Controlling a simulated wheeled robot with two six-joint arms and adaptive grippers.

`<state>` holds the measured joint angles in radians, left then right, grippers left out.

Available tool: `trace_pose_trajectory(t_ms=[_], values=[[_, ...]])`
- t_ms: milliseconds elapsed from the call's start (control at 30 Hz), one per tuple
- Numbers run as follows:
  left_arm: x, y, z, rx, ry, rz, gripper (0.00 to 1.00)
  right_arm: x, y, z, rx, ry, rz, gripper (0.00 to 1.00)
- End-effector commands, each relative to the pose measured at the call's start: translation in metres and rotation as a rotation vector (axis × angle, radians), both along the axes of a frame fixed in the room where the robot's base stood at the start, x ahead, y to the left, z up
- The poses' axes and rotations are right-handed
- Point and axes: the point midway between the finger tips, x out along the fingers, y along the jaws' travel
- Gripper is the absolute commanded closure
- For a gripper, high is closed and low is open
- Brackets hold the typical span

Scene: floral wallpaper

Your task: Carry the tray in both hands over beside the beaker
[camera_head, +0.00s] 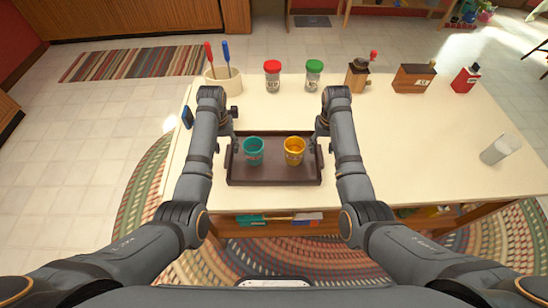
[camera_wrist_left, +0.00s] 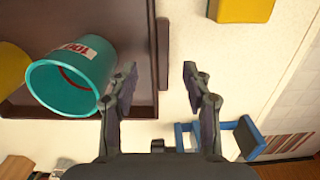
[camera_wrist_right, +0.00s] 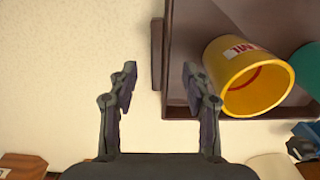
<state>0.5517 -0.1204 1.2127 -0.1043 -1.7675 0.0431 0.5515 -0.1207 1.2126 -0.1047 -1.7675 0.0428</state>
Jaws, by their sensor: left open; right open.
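The dark brown tray (camera_head: 275,178) lies on the cream table and holds a teal cup (camera_head: 253,152) and a yellow cup (camera_head: 294,151). My left gripper (camera_head: 230,146) is open at the tray's left end; in the left wrist view its fingers (camera_wrist_left: 160,80) point toward the end handle (camera_wrist_left: 162,52). My right gripper (camera_head: 321,146) is open at the right end; in the right wrist view its fingers (camera_wrist_right: 160,78) point toward the other handle (camera_wrist_right: 157,54). Neither is closed on a handle. A clear grey beaker (camera_head: 499,151) stands near the table's right end.
Along the back stand a utensil crock (camera_head: 222,80), a red-lidded jar (camera_head: 272,77), a green-lidded jar (camera_head: 314,74), a grinder (camera_head: 358,76), a wooden box (camera_head: 413,78) and a red bottle (camera_head: 466,79). A blue object (camera_head: 187,117) lies left. The table between tray and beaker is clear.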

Motion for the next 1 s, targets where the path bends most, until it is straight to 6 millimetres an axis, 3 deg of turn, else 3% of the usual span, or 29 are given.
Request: trace_pose_trajectory(t_ms=[100,300,667,1000], values=[[-0.001,0.0,-0.02,0.0,0.002,0.0,0.51,-0.001,0.0,-0.02,0.0,0.002,0.0,0.51],[0.0,0.0,-0.039,0.0,0.0,0.0,0.51,0.0,0.0,-0.039,0.0,-0.001,0.0,0.51],[0.0,0.0,-0.042,0.0,-0.001,0.0,0.52,0.0,0.0,-0.042,0.0,-0.001,0.0,0.52],[0.0,0.0,-0.042,0.0,-0.001,0.0,0.98,0.0,0.0,-0.042,0.0,-0.001,0.0,0.98]])
